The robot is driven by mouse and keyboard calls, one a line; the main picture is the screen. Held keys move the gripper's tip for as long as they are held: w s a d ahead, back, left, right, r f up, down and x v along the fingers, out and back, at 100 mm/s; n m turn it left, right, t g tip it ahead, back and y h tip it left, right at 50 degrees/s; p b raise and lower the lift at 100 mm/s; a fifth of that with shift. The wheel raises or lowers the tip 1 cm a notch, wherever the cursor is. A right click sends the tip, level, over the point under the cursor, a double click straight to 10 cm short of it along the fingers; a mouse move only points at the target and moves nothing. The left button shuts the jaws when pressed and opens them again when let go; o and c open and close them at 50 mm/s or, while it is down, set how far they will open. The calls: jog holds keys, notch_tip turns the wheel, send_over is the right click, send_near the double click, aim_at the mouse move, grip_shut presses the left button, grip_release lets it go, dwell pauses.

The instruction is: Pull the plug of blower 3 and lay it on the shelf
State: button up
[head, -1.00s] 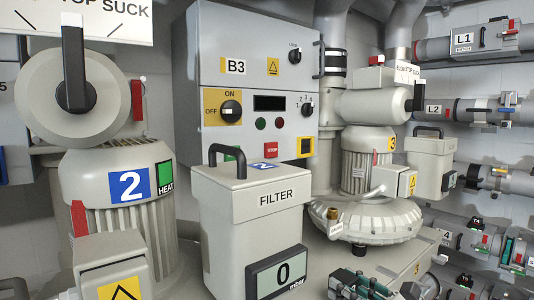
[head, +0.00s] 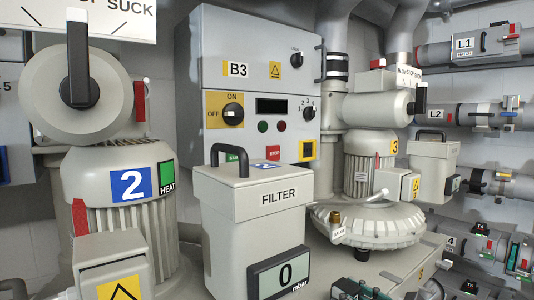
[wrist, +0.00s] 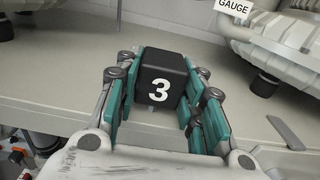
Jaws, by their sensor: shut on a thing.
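My gripper (wrist: 158,100) is shut on a black plug (wrist: 162,75) marked with a white 3 in the wrist view. The teal fingers press it from both sides. The plug is over or at the front part of a pale grey shelf (wrist: 60,85); I cannot tell whether it touches. In the head view my gripper (head: 360,289) shows only partly at the bottom edge, and the plug there is hard to make out. Blower 3 (head: 368,222) stands behind it, with a yellow 3 label on its motor.
A filter box (head: 255,225) and blower 2 (head: 115,190) stand to the left. Control box B3 (head: 250,60) is behind. The wrist view shows a GAUGE tag (wrist: 234,8) near the blower housing, and a flat grey strip (wrist: 286,132). The shelf left of the plug looks bare.

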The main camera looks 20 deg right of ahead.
jog(key=shift+f+b, duration=0.65)
jog(key=shift+f, duration=0.05)
dwell(0.5)
jog(key=o, duration=1.4)
jog(key=shift+s, duration=0.1)
jog(key=shift+v, duration=7.9)
jog(key=shift+a+r, duration=0.1)
jog(key=shift+a, duration=0.05)
